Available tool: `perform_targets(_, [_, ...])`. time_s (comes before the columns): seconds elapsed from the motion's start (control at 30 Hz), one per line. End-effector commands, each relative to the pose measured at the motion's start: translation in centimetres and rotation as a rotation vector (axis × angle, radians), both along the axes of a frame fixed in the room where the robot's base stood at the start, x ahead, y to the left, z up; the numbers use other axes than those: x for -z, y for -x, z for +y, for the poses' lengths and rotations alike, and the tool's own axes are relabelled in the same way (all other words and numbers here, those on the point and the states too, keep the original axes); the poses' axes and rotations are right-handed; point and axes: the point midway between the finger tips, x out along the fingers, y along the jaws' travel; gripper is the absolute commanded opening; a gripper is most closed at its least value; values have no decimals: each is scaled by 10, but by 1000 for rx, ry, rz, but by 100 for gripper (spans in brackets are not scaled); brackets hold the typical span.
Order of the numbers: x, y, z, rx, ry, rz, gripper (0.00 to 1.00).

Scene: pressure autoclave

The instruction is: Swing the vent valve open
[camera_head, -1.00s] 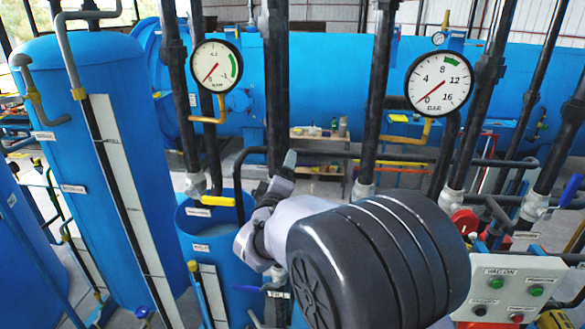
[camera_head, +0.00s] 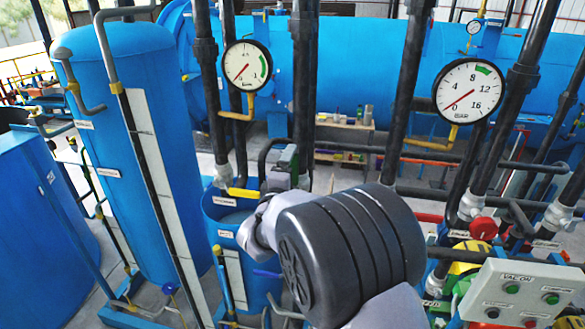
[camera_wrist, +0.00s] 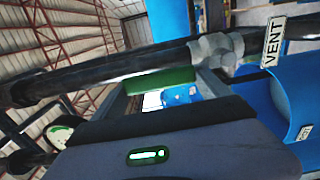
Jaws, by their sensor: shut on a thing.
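The vent valve's green handle (camera_wrist: 162,90) lies between the fingers of my gripper (camera_wrist: 163,84) in the wrist view, and the gripper is shut on it. The grey valve body (camera_wrist: 215,50) sits on a dark pipe just beyond, beside a white VENT label (camera_wrist: 273,41). In the head view my gripper (camera_head: 281,163) is at the foot of a black vertical pipe (camera_head: 304,90). A bit of green shows there, but my wrist hides most of the valve. I cannot tell the handle's exact angle to the pipe.
A yellow-handled valve (camera_head: 245,194) is close on the left, above a blue tank (camera_head: 222,215). The left gauge (camera_head: 246,66) and right gauge (camera_head: 469,91) flank the pipe. A button panel (camera_head: 520,295) stands at lower right. Black pipes crowd the area around my arm.

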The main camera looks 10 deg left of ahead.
Motion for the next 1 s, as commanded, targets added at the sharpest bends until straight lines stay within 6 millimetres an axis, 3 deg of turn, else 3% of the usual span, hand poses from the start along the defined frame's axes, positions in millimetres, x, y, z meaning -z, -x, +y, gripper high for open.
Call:
perform_targets(0.27, [-1, 0, 1, -2, 7, -3, 13])
perform_targets(0.3, [-1, 0, 1, -2, 8, -3, 92])
perform_targets(0.33, [-1, 0, 1, -2, 7, -3, 98])
perform_targets(0.67, [0, 6, 1, -2, 4, -2, 100])
perform_targets(0.87, [2, 49, 4, -5, 4, -2, 100])
perform_targets(1.0, [3, 94, 5, -5, 5, -2, 100])
